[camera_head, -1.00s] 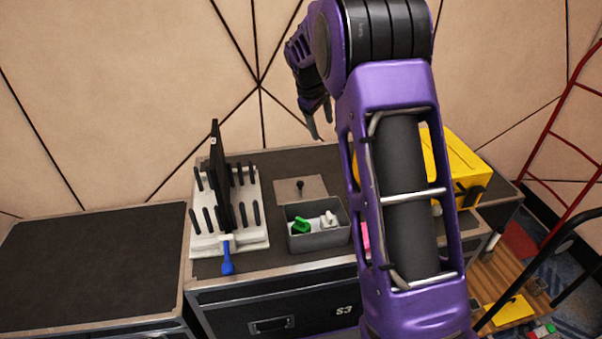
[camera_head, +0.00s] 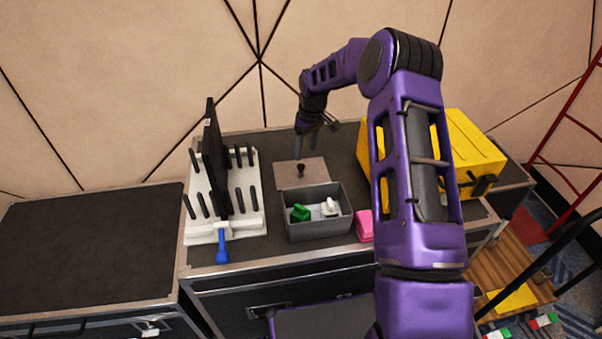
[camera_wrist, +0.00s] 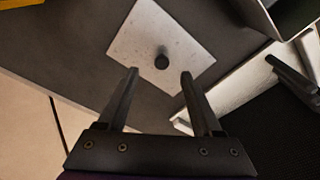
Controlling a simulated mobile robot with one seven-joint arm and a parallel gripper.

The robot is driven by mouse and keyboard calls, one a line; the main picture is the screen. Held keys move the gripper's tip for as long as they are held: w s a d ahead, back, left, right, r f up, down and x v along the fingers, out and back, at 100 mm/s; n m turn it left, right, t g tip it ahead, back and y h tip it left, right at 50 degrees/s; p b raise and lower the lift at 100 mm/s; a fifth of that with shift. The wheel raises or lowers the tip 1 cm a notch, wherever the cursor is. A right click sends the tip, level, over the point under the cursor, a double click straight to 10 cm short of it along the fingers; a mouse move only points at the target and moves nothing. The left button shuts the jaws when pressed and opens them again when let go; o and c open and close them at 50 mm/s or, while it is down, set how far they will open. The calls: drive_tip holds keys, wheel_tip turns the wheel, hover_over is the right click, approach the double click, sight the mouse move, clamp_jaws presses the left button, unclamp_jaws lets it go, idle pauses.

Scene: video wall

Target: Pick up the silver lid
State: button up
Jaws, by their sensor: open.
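The silver lid (camera_head: 291,176) is a flat grey plate with a small dark knob. It lies on the dark case top behind the grey box, and it also shows in the wrist view (camera_wrist: 184,36). My gripper (camera_head: 307,145) is above the back edge of the lid, pointing down. In the wrist view my gripper (camera_wrist: 158,73) is open and empty, its two fingers apart, with the knob just beyond and between the fingertips. Nothing hides the knob.
The grey box (camera_head: 319,228) in front of the lid holds a green item (camera_head: 300,213) and a white item (camera_head: 329,208). A white rack (camera_head: 247,222) with black pegs stands left. A yellow case (camera_head: 465,150) and a pink item (camera_head: 364,226) are right.

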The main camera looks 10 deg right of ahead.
sight(301, 165)
drive_tip(key=f, duration=0.2)
drive_tip(key=a+f, duration=0.1)
drive_tip(key=w+f, duration=0.1)
drive_tip(key=f, duration=0.1)
drive_tip(key=shift+a+f, duration=0.15)
drive_tip(key=shift+f, duration=0.75)
clamp_jaws()
